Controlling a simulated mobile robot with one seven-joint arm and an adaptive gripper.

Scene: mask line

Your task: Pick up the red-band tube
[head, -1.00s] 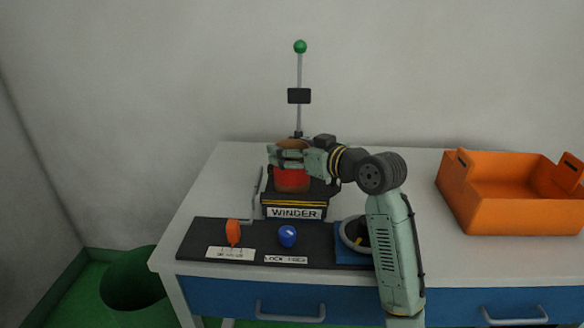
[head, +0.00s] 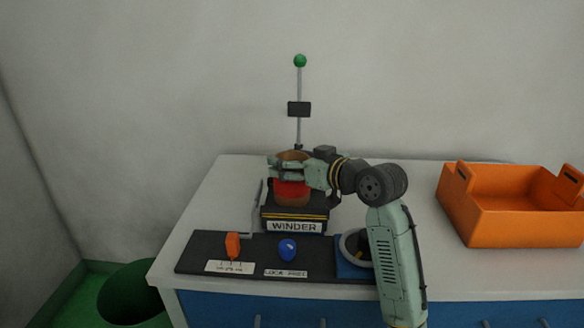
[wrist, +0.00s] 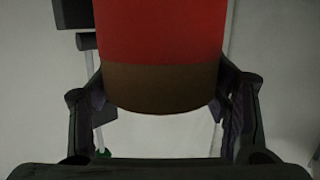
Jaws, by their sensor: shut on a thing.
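The red-band tube (head: 292,189) is brown with a wide red band and stands upright on the black winder (head: 294,226) in the head view. My gripper (head: 287,171) reaches in from the right and is shut on the tube near its upper part, its fingers around it. In the wrist view, the tube (wrist: 160,60) fills the middle between the two fingers (wrist: 160,105), with its red band and brown end showing. The far side of the tube is hidden. I cannot tell whether its lower end still touches the winder.
An orange crate (head: 512,228) stands on the table at the right. In front of the winder are an orange switch (head: 233,245), a blue knob (head: 287,249) and a grey ring (head: 352,245), partly behind my arm. A post with a green ball (head: 300,61) rises behind. A green bin (head: 135,292) stands left.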

